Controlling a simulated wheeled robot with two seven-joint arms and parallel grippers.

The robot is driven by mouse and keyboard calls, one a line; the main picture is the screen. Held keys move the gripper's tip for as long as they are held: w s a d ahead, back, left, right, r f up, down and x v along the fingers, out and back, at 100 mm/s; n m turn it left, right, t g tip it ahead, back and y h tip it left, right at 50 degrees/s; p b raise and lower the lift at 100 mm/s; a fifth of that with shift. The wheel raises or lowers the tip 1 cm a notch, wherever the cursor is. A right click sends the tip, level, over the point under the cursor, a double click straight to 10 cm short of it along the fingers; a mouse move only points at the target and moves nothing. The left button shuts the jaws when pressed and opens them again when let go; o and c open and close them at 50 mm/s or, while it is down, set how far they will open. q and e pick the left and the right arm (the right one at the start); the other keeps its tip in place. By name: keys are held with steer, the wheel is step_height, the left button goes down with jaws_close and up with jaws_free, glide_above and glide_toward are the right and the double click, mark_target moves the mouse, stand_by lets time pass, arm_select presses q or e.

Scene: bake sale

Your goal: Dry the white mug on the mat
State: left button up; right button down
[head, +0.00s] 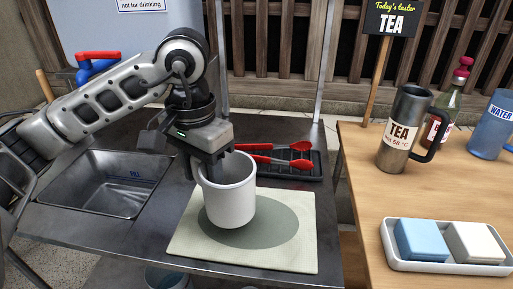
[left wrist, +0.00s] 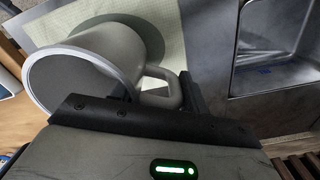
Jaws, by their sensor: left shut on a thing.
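The white mug (head: 230,195) is upright over the pale mat (head: 190,240) with a grey-green oval in the head view. I cannot tell whether its base touches the mat. My left gripper (head: 207,172) is shut on the mug at its handle side, to the left of the mug. In the left wrist view the mug (left wrist: 95,60) shows its rim toward the camera, and its handle (left wrist: 160,88) lies between the fingers of my left gripper (left wrist: 160,92). The mat (left wrist: 165,20) lies behind it. My right gripper is not in view.
A metal sink basin (head: 115,185) is at the left. Red tongs (head: 275,155) lie on a dark rack (head: 312,170) behind the mug. On the wooden table (head: 365,210) at right stand a TEA flask (head: 403,130), a bottle, a blue jug and a tray (head: 420,264) with two cloths.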

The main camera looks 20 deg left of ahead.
arm_select(q)
steer(key=shift+r+p, duration=1.35)
steer(key=shift+r, duration=1.05)
